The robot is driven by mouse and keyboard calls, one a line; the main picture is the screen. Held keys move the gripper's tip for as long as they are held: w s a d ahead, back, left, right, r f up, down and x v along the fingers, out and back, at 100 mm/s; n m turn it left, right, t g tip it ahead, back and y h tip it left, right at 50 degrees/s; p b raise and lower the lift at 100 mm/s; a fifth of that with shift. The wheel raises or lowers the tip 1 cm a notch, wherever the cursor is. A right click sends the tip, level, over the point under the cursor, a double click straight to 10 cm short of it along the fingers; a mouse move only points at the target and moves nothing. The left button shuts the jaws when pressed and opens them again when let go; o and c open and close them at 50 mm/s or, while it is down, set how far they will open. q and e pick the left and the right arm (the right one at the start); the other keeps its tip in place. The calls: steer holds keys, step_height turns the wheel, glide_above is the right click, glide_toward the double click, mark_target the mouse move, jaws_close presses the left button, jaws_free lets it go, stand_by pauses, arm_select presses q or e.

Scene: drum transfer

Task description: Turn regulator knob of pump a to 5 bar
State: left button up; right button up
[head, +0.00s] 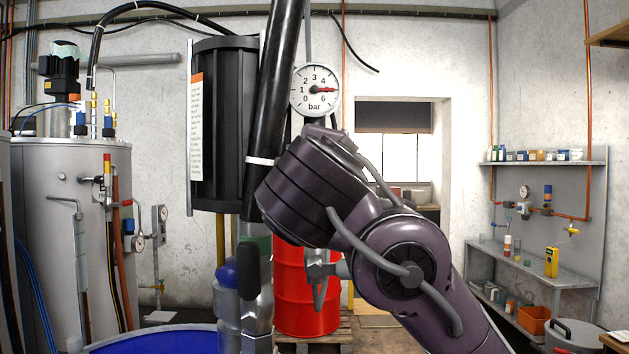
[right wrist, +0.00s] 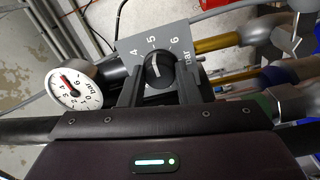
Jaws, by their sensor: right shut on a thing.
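The black regulator knob (right wrist: 158,72) sits on a grey scale plate (right wrist: 133,46) marked 4, 5, 6 bar in the right wrist view. Its short white mark is on the side towards the 5. My right gripper (right wrist: 159,86) is shut on the knob, one finger on each side. The round white pressure gauge (head: 315,90) has its red needle pointing right, between 4 and 6, at about 5 bar. The gauge also shows in the right wrist view (right wrist: 74,89). In the head view my right arm hides the knob and the gripper fingers. My left gripper is out of view.
The black pump cylinder (head: 225,125) and a thick black hose (head: 278,80) stand close left of my right arm. A red drum (head: 300,298) stands behind it on a pallet. A blue drum rim (head: 150,336) is at bottom left. Shelves (head: 545,163) stand far right.

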steer(key=shift+f, duration=0.1)
steer(key=o, duration=1)
steer(key=shift+c, duration=0.2)
steer(key=s+b, duration=0.2)
steer(key=s, duration=0.5)
steer(key=shift+s, duration=0.4)
steer(key=shift+f, duration=0.15)
